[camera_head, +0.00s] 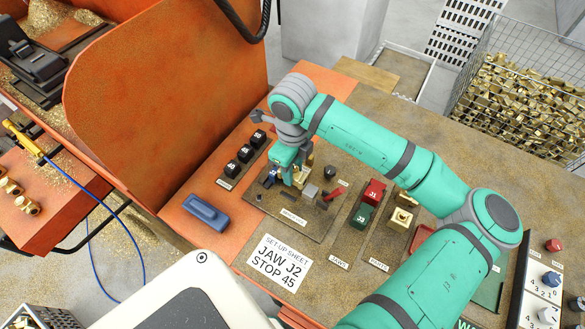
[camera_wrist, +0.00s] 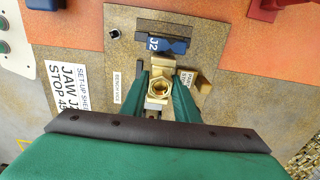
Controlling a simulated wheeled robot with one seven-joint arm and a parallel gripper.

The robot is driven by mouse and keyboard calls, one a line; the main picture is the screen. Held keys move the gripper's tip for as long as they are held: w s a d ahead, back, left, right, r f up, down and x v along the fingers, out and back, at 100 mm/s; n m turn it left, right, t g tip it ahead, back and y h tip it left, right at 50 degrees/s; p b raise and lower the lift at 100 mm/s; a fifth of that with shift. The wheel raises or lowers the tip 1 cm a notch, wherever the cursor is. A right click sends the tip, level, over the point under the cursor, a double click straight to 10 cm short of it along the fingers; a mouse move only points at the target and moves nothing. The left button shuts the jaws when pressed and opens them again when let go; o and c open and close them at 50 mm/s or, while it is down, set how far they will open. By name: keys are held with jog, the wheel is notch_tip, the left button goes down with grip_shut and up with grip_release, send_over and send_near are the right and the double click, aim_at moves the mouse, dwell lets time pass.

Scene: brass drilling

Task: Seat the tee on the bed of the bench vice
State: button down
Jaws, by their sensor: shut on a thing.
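The brass tee (camera_wrist: 159,88) is held between the green fingers of my gripper (camera_wrist: 161,77), its round open end facing the wrist camera. In the head view my gripper (camera_head: 291,176) hangs over the bench vice plate (camera_head: 284,213), and the arm hides much of the tee. The blue J2 jaw (camera_wrist: 166,45) is just ahead of the fingers in the wrist view; in the head view it shows left of my gripper (camera_head: 269,177). A grey block (camera_head: 310,192) and a red handle (camera_head: 335,193) are on the vice's right. I cannot tell whether the tee touches the bed.
Black stop blocks (camera_head: 245,154) stand in a row left of the vice. A blue bar (camera_head: 207,212) lies nearer the left edge. Red J1 (camera_head: 374,191) and green J3 (camera_head: 362,215) jaws and a brass part (camera_head: 401,217) sit right. The set-up sheet (camera_head: 272,263) lies in front.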

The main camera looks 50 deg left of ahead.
jog(key=shift+s+a, duration=0.15)
jog(key=shift+s, duration=0.05)
jog(key=shift+w, duration=0.1)
jog(key=shift+f, duration=0.45)
jog(key=shift+f, duration=0.2)
dwell(0.6)
dwell(0.8)
jog(key=shift+f, duration=0.65)
dwell(0.3)
jog(key=shift+f, duration=0.1)
